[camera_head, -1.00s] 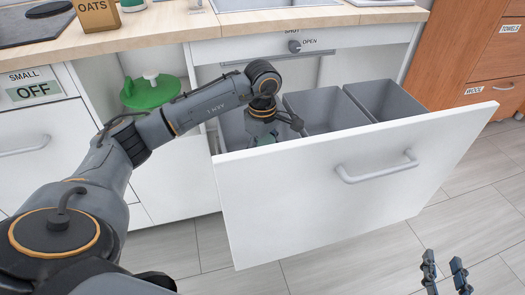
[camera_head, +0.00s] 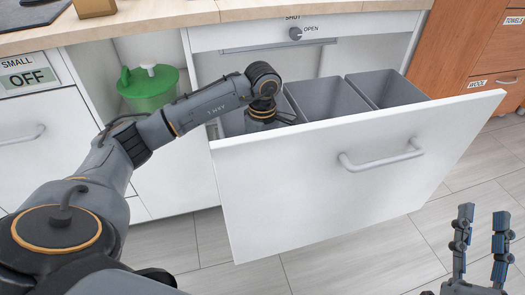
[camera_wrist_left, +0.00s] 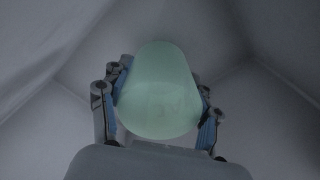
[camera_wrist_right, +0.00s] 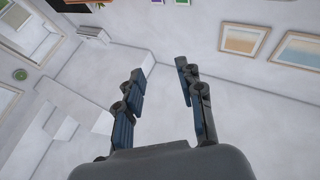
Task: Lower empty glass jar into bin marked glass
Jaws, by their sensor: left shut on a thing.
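In the left wrist view the pale green glass jar (camera_wrist_left: 160,92) sits between the fingers of my left gripper (camera_wrist_left: 158,110), which is shut on it. Dim grey bin walls surround the jar and gripper there. In the head view my left gripper (camera_head: 268,120) reaches down into the leftmost grey bin (camera_head: 234,124) of the pulled-out drawer (camera_head: 340,180), and the jar is hidden behind the drawer front and the arm. No label shows on the bins. My right gripper (camera_head: 482,240) is open and empty at the lower right; it also shows in the right wrist view (camera_wrist_right: 160,90).
The middle bin (camera_head: 325,105) and right bin (camera_head: 385,90) stand beside the left one and look empty. A green lidded container (camera_head: 148,90) stands in the open space left of the drawer. The countertop (camera_head: 150,28) runs above. Floor at the lower right is clear.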

